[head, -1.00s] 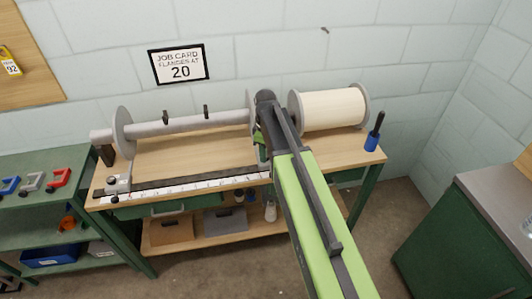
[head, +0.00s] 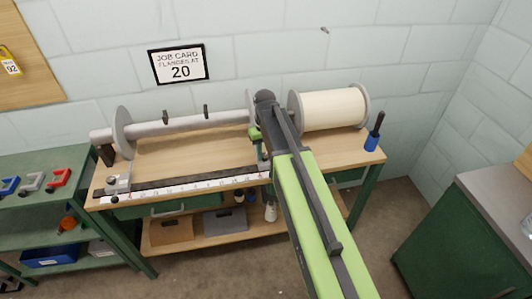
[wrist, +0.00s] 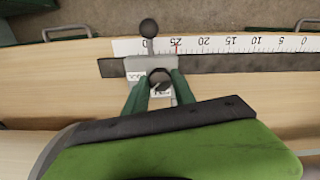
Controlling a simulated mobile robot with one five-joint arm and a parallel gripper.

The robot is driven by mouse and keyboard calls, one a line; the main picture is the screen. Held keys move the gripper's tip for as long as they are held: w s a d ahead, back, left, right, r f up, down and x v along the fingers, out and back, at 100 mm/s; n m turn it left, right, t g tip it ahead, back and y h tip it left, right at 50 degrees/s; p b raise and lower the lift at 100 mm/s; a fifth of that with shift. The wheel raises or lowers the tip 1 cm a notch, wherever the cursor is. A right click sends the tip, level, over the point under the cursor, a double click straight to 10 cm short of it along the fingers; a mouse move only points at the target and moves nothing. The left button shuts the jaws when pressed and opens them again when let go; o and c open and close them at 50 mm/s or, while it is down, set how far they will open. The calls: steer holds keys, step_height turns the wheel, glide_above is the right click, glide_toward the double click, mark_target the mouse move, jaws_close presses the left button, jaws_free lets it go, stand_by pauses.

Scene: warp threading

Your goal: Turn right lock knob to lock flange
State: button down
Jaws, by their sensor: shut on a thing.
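The right lock knob (wrist: 159,76) is dark and sits on a grey sliding block (wrist: 138,66) in the wrist view. My gripper (wrist: 158,86) has its two green fingers on either side of the knob, shut on it. A lever with a black ball (wrist: 149,28) stands out from the block towards the ruler (wrist: 240,44). In the head view my gripper (head: 256,134) is at the right end of the ruler, and my arm hides most of the block there. The right flange (head: 251,106) is a grey disc on the shaft, partly behind my arm.
The left flange (head: 124,132) stands at the shaft's left end. A cream warp roll (head: 334,109) is right of my arm, with a blue-based tool (head: 373,136) beyond it. A job card (head: 180,64) on the wall reads 20. Bare bench top (head: 185,153) lies between shaft and ruler.

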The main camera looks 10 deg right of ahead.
mark_target(265, 156)
steer(key=m, duration=0.4)
steer(key=shift+m, duration=0.3)
steer(key=m, duration=0.4)
steer(key=shift+m, duration=0.3)
steer(key=c, duration=1)
jaws_free()
steer(key=shift+c, duration=0.2)
step_height(265, 156, up, 17)
steer(key=p, duration=1.7)
steer(key=shift+r, duration=0.2)
